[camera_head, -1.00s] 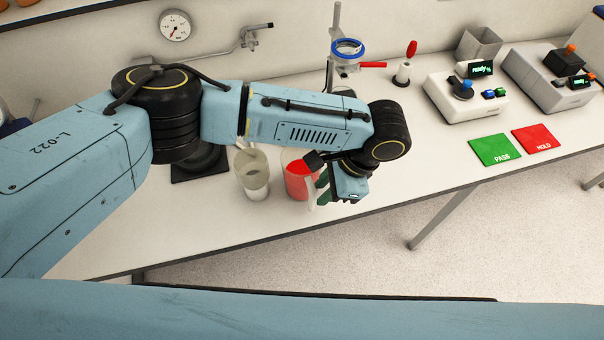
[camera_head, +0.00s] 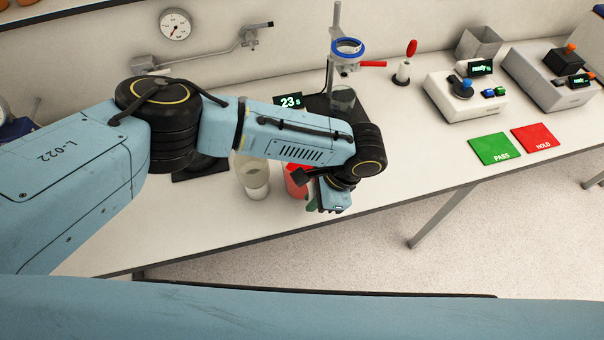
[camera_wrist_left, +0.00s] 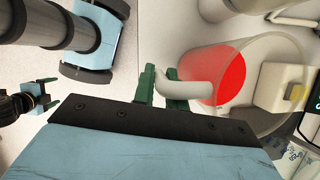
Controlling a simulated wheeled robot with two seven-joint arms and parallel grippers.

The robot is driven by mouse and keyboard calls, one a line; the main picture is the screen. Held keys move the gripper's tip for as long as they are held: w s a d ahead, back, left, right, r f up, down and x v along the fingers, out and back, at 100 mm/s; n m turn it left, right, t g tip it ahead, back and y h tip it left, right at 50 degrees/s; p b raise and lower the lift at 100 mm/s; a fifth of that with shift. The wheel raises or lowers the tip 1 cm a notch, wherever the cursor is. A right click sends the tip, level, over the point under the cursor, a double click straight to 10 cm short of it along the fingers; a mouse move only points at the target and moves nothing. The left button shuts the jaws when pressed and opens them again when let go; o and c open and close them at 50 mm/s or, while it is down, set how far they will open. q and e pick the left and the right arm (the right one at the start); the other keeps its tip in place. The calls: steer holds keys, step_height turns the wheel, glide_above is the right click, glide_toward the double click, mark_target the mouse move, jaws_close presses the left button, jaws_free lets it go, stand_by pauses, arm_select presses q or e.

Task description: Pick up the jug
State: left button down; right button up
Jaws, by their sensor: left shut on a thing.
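The jug (camera_head: 294,181) is a clear vessel with red liquid inside, near the bench's front edge. My arm partly covers it in the head view. In the left wrist view the jug (camera_wrist_left: 222,80) shows its red contents and a pale curved handle (camera_wrist_left: 190,92). My left gripper (camera_head: 313,203) is at the handle side of the jug. In the wrist view its green fingers (camera_wrist_left: 160,90) are shut on the handle. Whether the jug is clear of the bench cannot be told. My right gripper (camera_wrist_left: 52,94) shows small at the wrist view's left, away from the jug.
A clear beaker (camera_head: 255,181) stands close left of the jug. Behind are a stand with a blue ring (camera_head: 347,47) and a 23 s display (camera_head: 290,101). Green PASS (camera_head: 495,149) and red HOLD (camera_head: 534,138) mats lie right. The bench between is mostly clear.

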arm_select(q)
steer(key=shift+r, duration=0.15)
step_height(320, 180, up, 10)
steer(key=shift+f, duration=0.1)
steer(key=c, duration=2)
jaws_free()
jaws_close()
